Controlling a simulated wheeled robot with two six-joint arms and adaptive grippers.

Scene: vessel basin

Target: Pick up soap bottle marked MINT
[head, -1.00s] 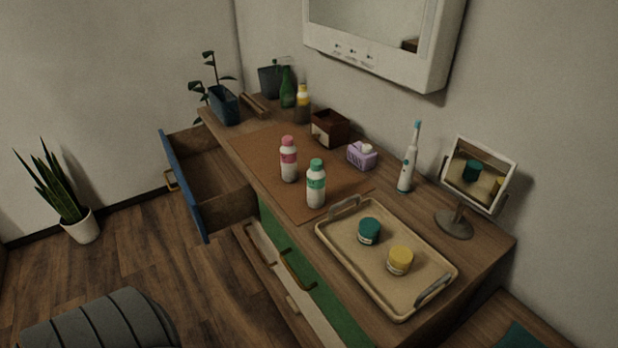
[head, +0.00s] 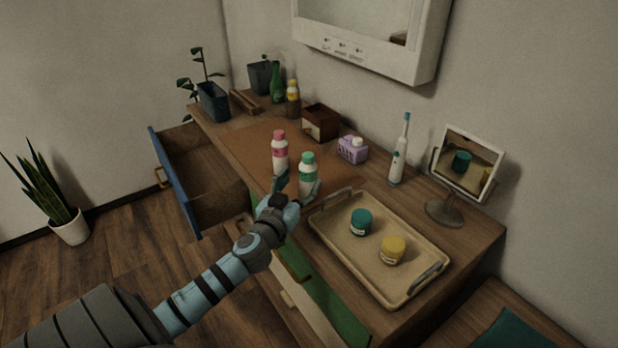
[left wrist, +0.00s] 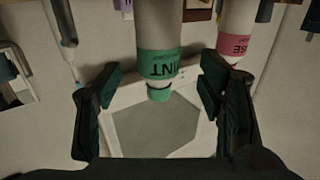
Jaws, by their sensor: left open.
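The soap bottle marked MINT (head: 308,176) is white with a green band and green cap and stands upright on the brown mat. In the left wrist view the MINT bottle (left wrist: 160,50) appears upside down, its label readable, between the two fingers. My left gripper (head: 296,186) is open around the MINT bottle, one finger on each side; I cannot tell whether either finger touches it. A similar bottle with a pink band and cap (head: 280,152) stands just left of it; its label, ending in SE (left wrist: 236,44), shows in the left wrist view. My right gripper is not in view.
A tray (head: 330,222) with a teal jar (head: 361,222) and a yellow jar (head: 392,250) lies to the right. A blue-fronted drawer (head: 175,182) is open at left.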

